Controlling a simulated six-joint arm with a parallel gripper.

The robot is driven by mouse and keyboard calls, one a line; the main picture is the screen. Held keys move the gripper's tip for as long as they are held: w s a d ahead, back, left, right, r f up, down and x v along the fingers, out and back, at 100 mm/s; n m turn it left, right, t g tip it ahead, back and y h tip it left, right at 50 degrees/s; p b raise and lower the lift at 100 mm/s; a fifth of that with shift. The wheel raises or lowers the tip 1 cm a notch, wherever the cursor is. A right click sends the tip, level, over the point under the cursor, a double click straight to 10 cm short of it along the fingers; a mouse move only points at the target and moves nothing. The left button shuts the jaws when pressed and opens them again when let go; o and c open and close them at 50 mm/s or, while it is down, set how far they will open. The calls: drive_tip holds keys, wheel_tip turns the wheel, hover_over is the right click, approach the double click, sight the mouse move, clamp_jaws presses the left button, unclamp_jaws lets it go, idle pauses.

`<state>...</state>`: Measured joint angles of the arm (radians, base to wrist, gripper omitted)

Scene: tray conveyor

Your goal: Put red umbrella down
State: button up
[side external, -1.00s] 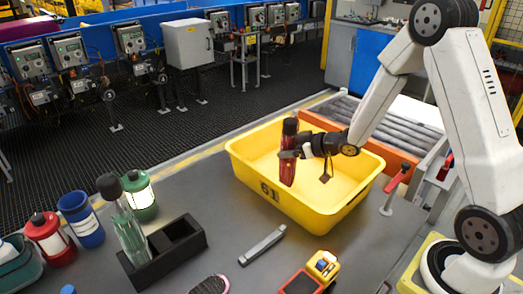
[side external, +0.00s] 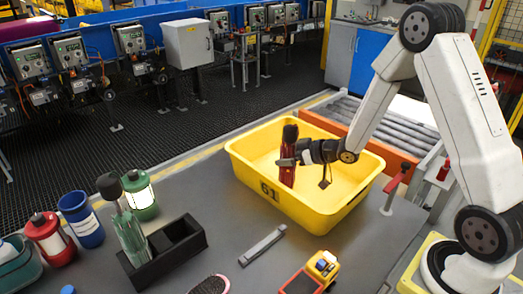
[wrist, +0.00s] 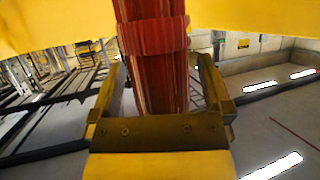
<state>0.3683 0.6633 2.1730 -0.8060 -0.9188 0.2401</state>
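The red umbrella (side external: 289,170) is folded and stands roughly upright over the near left part of the yellow tray marked 61 (side external: 318,218). Its lower end is at the tray's near rim in the side view, and I cannot tell whether it touches the tray floor. My gripper (side external: 288,162) reaches in from the right, level, and is shut on the umbrella at mid-length. In the wrist view, the umbrella (wrist: 158,60) runs between the two fingers, and yellow tray surface fills the top of the picture.
A black holder (side external: 165,258) with a green umbrella (side external: 130,235) stands left of the tray. A grey bar (side external: 262,245) and a yellow-red device (side external: 315,275) lie in front. A roller conveyor (side external: 385,128) is behind the tray.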

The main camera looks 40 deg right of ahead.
drive_tip(key=shift+r, duration=0.1)
drive_tip(key=shift+s+r, duration=0.15)
drive_tip(key=v, duration=1.1)
drive_tip(key=shift+s+r, duration=0.15)
drive_tip(key=shift+s, duration=0.1)
drive_tip(key=shift+w+d, duration=0.15)
idle(0.3)
drive_tip(key=s+a+m+g+h, duration=0.1)
drive_tip(key=s+a+g, duration=0.2)
drive_tip(key=s+a+f+m+g+h, duration=0.1)
drive_tip(key=s+a+g, duration=0.2)
drive_tip(key=a, duration=0.1)
drive_tip(key=s+a+f+m+g+h, duration=0.1)
drive_tip(key=s+a+g+h, duration=0.1)
drive_tip(key=s+a+g, duration=0.1)
drive_tip(key=shift+s+a+m+g, duration=0.3)
drive_tip(key=shift+a+g, duration=0.2)
